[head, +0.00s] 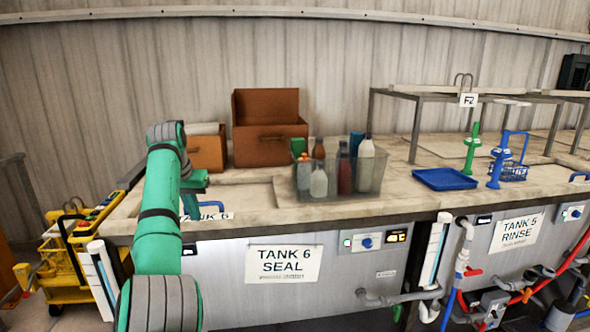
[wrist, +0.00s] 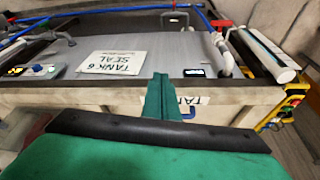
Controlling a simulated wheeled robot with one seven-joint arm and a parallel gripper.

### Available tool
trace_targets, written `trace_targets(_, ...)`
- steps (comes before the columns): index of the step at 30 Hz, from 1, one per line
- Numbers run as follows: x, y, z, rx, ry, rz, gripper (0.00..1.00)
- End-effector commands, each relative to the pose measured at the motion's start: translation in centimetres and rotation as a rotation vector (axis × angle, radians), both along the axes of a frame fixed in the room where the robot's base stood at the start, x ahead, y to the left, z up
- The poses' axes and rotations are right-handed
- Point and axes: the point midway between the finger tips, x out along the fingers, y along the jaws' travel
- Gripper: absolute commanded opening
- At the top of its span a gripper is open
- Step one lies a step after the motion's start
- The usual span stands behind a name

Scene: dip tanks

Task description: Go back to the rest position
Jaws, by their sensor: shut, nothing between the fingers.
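My green arm rises at the left of the head view and bends over the worktop. My gripper (head: 193,212) points down over the left end of the counter (head: 120,222), in front of the tank 6 label. In the wrist view my gripper (wrist: 160,88) shows as a narrow green shape with its fingers together and nothing held. Behind it are the counter edge and the white TANK 6 SEAL sign (wrist: 113,64). Whether the fingertips touch the counter cannot be told.
A clear bin of bottles (head: 375,183) stands right of my gripper, with brown boxes (head: 268,130) behind. A blue tray (head: 444,179), a green stand (head: 471,150) and a blue basket (head: 512,171) are farther right. A yellow cart (head: 75,262) stands at the left.

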Motion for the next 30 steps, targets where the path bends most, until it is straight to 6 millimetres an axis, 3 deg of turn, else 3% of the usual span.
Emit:
trace_targets(2,0.0,0.0,0.0,0.0,0.0,0.0,0.0)
trace_targets(8,1.3,-0.9,-3.3,-0.002,-0.017,-0.01,0.0)
trace_targets(17,3.2,-2.8,-9.5,-0.009,-0.054,-0.026,0.0)
trace_targets(23,4.6,-5.3,-16.4,-0.022,-0.096,-0.04,0.0)
trace_targets(30,5.4,-10.9,-27.0,-0.048,-0.175,-0.064,0.0)
